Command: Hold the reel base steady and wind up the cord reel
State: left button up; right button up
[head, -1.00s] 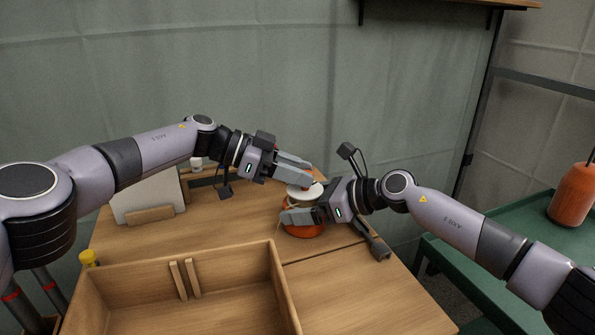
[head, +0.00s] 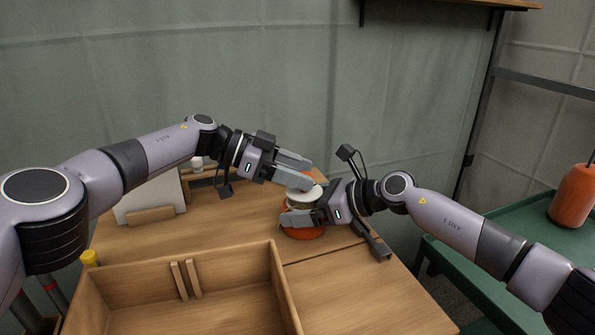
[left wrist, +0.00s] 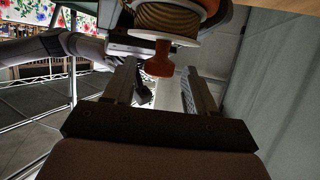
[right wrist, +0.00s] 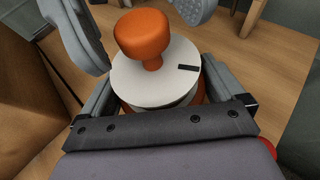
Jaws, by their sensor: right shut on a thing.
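The cord reel has an orange base (head: 303,234), a white disc (right wrist: 150,78) with a dark mark, and an orange knob (right wrist: 141,32) on top. Wound tan cord shows on its drum in the left wrist view (left wrist: 168,17). My right gripper (head: 290,216) is shut on the reel base from the right side, below the disc; its fingertips are partly hidden by the disc in the right wrist view. My left gripper (head: 310,175) is above the disc, with its fingers open on both sides of the knob. The knob (left wrist: 157,65) stands between them with gaps showing.
The reel stands on a wooden table, behind an open wooden tray (head: 276,270). A pale board (head: 150,203) stands at the back left. A green side table (head: 510,240) with an orange bottle (head: 573,195) is at the right. The front right tabletop is clear.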

pick_arm(q)
jog(key=v, duration=1.2)
jog(key=shift+o, duration=0.2)
jog(key=s+d+r+m+t+y, duration=0.2)
jog(key=s+d+r+m+y, duration=0.15)
jog(key=d+m+y, duration=0.45)
jog(key=s+d+r+m+t+y, duration=0.2)
jog(key=d+r+m+y, duration=0.3)
jog(key=m, duration=0.5)
jog(key=shift+y, duration=0.3)
jog(key=x, duration=1.3)
jog(key=shift+w+a, duration=0.1)
jog(key=shift+a, duration=0.1)
jog(key=c, duration=1.1)
